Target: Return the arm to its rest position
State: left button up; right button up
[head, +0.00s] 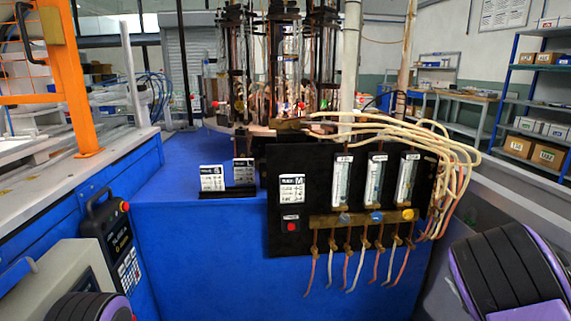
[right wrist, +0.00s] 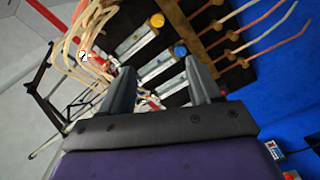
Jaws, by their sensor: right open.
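My right gripper (right wrist: 158,66) shows in the right wrist view, with its two grey fingers spread apart and nothing between them. Beyond the fingers is the black gas panel (head: 292,240), which appears tilted in that view. The panel has three flow meters (head: 375,180) and, under them, a white, a blue knob (head: 376,217) and a yellow knob (head: 407,214). I cannot tell the exact gap between fingers and panel. In the head view, purple and black parts of my arms show at the bottom left and bottom right; neither gripper shows there.
Pale hoses (head: 440,140) loop from the panel's top and right side. Thin tubes hang below it. A blue cabinet (head: 200,250) carries the panel, two small signs and the glass-burner machine (head: 285,60). A handheld control pendant (head: 115,240) is at left.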

jog(key=s+a+f+m+g+h+p, duration=0.3)
jog(key=s+f+m+g+h+p, duration=0.4)
jog(key=s+f+m, duration=0.8)
pick_arm(q)
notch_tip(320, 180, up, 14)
jog(key=p, duration=0.6)
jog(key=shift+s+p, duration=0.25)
jog(key=shift+p, duration=0.1)
pick_arm(e)
jog(key=s+a+f+m+g, duration=0.1)
jog(key=s+a+g, duration=0.1)
jog(key=s, duration=0.4)
jog(key=s+a+f+m+g+y, duration=0.1)
jog(key=s+a+m+g, duration=0.1)
jog(key=s+a, duration=0.3)
jog(key=s+a+f+m+g+y, duration=0.1)
jog(key=s+a+m+g, duration=0.1)
jog(key=s, duration=0.7)
jog(key=shift+a+f+g, duration=0.3)
jog(key=shift+a+g, duration=0.4)
jog(key=shift+g, duration=0.2)
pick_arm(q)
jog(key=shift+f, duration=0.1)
